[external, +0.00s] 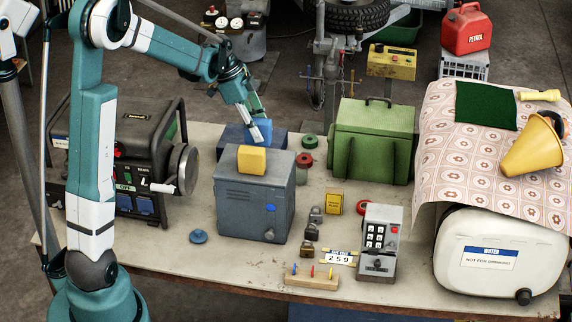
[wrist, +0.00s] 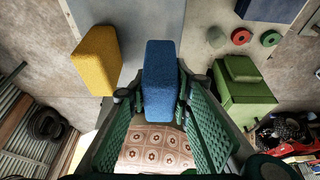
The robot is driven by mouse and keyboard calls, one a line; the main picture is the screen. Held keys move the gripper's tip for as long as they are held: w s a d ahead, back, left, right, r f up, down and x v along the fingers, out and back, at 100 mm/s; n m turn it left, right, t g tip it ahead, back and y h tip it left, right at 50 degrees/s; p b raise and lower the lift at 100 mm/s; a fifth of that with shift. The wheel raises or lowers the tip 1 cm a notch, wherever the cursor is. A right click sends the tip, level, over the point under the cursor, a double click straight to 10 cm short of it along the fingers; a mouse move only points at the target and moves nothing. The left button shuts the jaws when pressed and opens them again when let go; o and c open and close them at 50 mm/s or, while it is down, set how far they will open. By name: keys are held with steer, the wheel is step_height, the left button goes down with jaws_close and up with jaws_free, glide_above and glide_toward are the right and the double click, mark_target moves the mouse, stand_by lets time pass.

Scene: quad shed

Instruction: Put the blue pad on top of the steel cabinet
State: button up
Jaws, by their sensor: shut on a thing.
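My gripper (external: 256,116) is shut on the blue pad (external: 262,130), a small blue block. In the wrist view the blue pad (wrist: 162,78) sits between the green fingers of my gripper (wrist: 160,98). The steel cabinet (external: 253,208) is a grey-blue box standing upright on the table. In the external view the held pad appears just beyond the cabinet's back top edge, higher in the picture; its exact height over the cabinet is hard to tell. A yellow pad (external: 252,160) rests on the cabinet top, and it also shows left of the blue pad in the wrist view (wrist: 95,60).
A dark blue box (external: 232,134) stands behind the cabinet. A green chest (external: 372,140) is to the right, with green and red discs (external: 304,160) between. A generator (external: 125,150) stands left. Padlocks (external: 311,232) and a keypad box (external: 379,240) are at front right.

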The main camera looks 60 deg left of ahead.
steer(key=shift+f, duration=1.95)
steer(key=shift+f, duration=0.2)
steer(key=o, duration=0.7)
steer(key=shift+c, duration=0.2)
steer(key=shift+r, duration=0.2)
steer(key=v, duration=1.2)
steer(key=shift+d, duration=0.1)
